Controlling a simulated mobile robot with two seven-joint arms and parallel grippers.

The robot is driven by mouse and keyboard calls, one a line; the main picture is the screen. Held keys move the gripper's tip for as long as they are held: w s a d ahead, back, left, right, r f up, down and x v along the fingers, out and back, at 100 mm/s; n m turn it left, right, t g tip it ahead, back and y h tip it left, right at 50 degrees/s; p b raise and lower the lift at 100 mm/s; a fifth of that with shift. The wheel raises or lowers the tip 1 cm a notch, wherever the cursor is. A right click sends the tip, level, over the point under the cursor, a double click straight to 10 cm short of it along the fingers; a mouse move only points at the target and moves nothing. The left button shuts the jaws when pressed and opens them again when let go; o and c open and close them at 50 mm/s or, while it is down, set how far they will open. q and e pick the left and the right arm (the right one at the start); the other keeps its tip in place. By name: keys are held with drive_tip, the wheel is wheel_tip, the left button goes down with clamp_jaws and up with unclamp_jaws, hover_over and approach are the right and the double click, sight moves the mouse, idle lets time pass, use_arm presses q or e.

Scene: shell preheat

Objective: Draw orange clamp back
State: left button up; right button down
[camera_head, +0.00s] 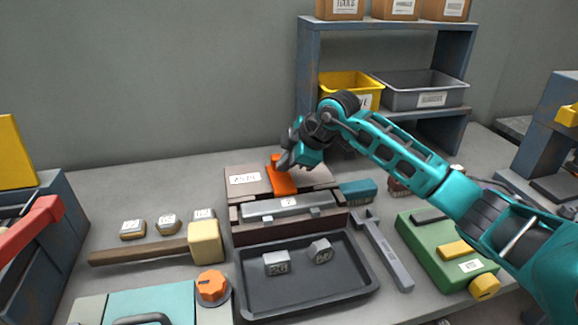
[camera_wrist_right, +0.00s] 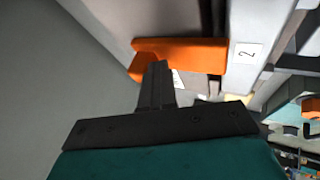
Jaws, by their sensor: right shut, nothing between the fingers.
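The orange clamp (camera_head: 283,180) lies across the top of a brown box-like fixture (camera_head: 318,178) at the middle of the bench. In the right wrist view the orange clamp (camera_wrist_right: 190,55) is a flat bar with a wider end at the left. My right gripper (camera_head: 284,165) is at the clamp's back part, reaching in from the right. Its fingers (camera_wrist_right: 155,75) are shut and empty. In the wrist view they overlap the clamp's edge; I cannot tell whether they touch it. My left gripper is not in view.
A grey tray (camera_head: 364,285) with two labelled blocks stands in front of the fixture. A wrench (camera_head: 388,255) and a green case (camera_head: 425,250) are at the right. A wooden mallet (camera_head: 140,249) lies at the left. A shelf with bins (camera_head: 425,103) stands behind, right.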

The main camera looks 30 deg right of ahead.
drive_tip(key=w, duration=0.2)
drive_tip(key=shift+w+d, duration=0.3)
drive_tip(key=shift+w, duration=0.05)
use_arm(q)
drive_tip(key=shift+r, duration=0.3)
use_arm(e)
drive_tip(key=shift+r, duration=0.15)
drive_tip(key=shift+d, duration=0.15)
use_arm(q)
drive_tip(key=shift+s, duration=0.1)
